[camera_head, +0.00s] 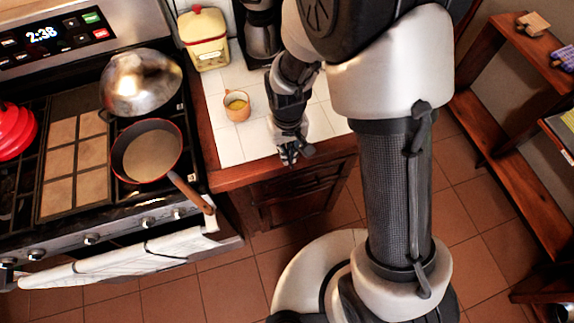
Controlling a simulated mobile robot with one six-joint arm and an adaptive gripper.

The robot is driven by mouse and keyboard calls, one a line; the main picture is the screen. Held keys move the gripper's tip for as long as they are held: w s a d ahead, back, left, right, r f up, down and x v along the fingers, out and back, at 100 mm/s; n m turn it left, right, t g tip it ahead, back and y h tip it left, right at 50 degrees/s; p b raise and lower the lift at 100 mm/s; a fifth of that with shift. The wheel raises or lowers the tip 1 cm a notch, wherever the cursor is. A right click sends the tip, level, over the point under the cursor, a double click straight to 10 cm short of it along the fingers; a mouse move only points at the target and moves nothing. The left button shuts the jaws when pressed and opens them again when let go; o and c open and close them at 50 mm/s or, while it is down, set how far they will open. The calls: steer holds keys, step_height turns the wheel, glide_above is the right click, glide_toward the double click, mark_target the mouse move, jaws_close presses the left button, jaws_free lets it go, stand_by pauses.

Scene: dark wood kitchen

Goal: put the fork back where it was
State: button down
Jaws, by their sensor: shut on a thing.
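My gripper (289,158) points down at the front edge of the white-tiled counter (228,143), above the wooden drawer fronts (300,192). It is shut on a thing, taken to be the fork. The fork itself cannot be made out in this view; it is too small or hidden by the fingers. I cannot tell whether the top drawer is shut or a little open.
An orange cup (237,106) stands on the counter left of my gripper. A cream canister (204,40) and a dark coffee maker (259,35) stand behind. The stove at left holds a pan (150,152), a metal dome (140,84) and a red item (14,131). Wooden shelves (515,150) stand right.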

step_height(320, 180, down, 8)
steer(key=b, duration=0.1)
steer(key=shift+b, duration=0.3)
steer(key=shift+f, duration=0.1)
steer(key=c, duration=1.8)
jaws_free()
